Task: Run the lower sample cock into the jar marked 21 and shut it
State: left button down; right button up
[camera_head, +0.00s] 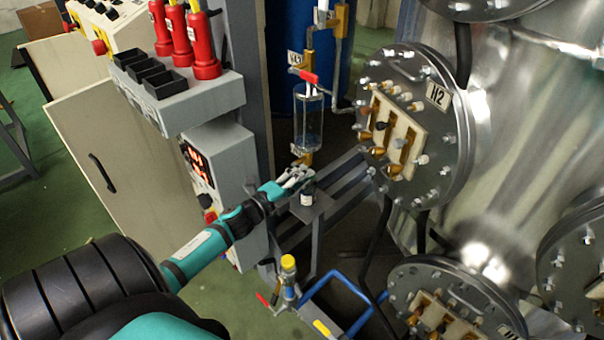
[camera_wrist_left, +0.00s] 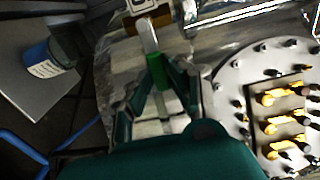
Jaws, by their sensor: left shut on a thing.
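The lower sample cock (camera_head: 305,159) is a brass fitting under a glass cylinder (camera_head: 308,122). Its brass body (camera_wrist_left: 148,24) also shows at the top of the left wrist view, with a pale lever ending in a green grip (camera_wrist_left: 158,72). My left gripper (camera_head: 296,178) is just below the cock, its fingers closed around the green grip. A small dark jar (camera_head: 307,198) with a white label stands upright on a small grey shelf (camera_head: 318,207), below the gripper. The jar looks blue in the left wrist view (camera_wrist_left: 48,62); its number is too small to read. My right gripper is not in view.
An upper cock with a red lever (camera_head: 308,77) is above the glass cylinder. A round bolted flange marked H2 (camera_head: 440,95) is close on the right. A grey control box (camera_head: 215,165) stands left of the gripper.

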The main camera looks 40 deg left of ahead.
pick_arm(q)
jog(key=shift+f, duration=0.15)
jog(key=c, duration=1.2)
grip_release()
jog(key=shift+c, duration=0.2)
jog(key=s+a, duration=0.1)
jog(key=s, duration=1.1)
